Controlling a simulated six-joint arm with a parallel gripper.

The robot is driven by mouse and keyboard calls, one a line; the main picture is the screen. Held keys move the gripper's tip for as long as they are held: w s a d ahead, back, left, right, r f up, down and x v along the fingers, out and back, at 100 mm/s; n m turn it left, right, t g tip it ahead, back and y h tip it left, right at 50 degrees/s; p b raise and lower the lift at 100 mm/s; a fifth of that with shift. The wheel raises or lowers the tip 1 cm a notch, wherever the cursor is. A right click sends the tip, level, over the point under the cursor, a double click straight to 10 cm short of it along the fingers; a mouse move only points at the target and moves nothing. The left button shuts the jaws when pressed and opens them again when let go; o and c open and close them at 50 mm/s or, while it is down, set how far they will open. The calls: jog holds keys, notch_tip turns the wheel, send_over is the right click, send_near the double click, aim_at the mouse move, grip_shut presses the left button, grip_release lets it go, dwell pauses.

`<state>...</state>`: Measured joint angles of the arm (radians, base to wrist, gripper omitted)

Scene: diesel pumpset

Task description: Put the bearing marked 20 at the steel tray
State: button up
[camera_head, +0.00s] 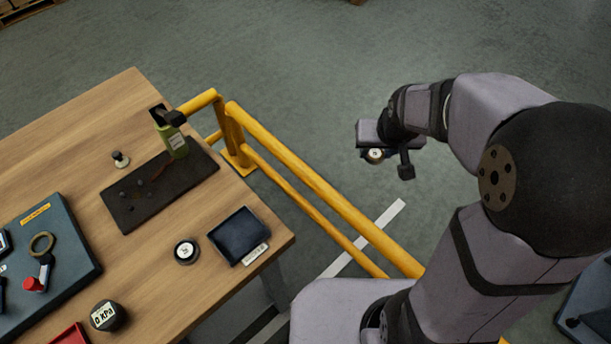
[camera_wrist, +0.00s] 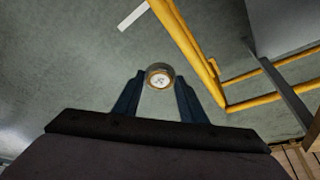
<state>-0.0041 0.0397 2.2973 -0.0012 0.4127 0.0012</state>
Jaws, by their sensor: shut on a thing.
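My gripper (camera_head: 384,158) is out over the floor, to the right of the yellow rail and away from the table. It is shut on a small round bearing (camera_head: 375,155) with a pale marked face. The held bearing also shows between the two fingers in the wrist view (camera_wrist: 159,78); its mark is too small to read. A dark, shallow square tray (camera_head: 238,234) with a white label on its front edge, likely the steel tray, lies near the table's right corner. It looks empty. Another round bearing (camera_head: 186,252) with a pale face sits on the table left of the tray.
A yellow guard rail (camera_head: 310,190) stands between the table (camera_head: 60,150) and my gripper. A green bottle (camera_head: 172,140) stands on a dark mat (camera_head: 150,195).

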jog(key=shift+w+a+b, duration=0.2)
jog(key=shift+a+b, duration=0.1)
jog(key=shift+a, duration=0.05)
jog(key=s+a+r+n+y+b, duration=0.1)
jog(key=a+r+n+b, duration=0.15)
jog(key=a+b, duration=0.65)
jog(key=s+a+r+n+y+b, duration=0.1)
jog(key=a+r+n+b, duration=0.15)
jog(key=a+b, duration=0.7)
jog(key=s+a+n+b, duration=0.1)
jog(key=s+a, duration=0.2)
jog(key=s+a+r+n+b, duration=0.1)
jog(key=s+a+b, duration=0.1)
jog(key=s, duration=0.1)
jog(key=s+a+r+n+g+y+b, duration=0.1)
jog(key=s+a, duration=0.1)
jog(key=a, duration=0.1)
jog(key=shift+s+a+r+n, duration=0.2)
jog(key=shift+s+a+n, duration=0.1)
jog(key=shift+s, duration=0.1)
jog(key=s+r+n+b, duration=0.2)
jog(key=s+b, duration=0.4)
jog(key=s, duration=0.4)
jog(key=shift+s+r+n+g+y, duration=0.25)
jog(key=shift+s+n+g+y, duration=0.05)
jog(key=shift+s+g+y, duration=0.1)
jog(key=shift+a, duration=0.1)
jog(key=shift+f+b, duration=2.95)
jog(key=shift+f, duration=0.7)
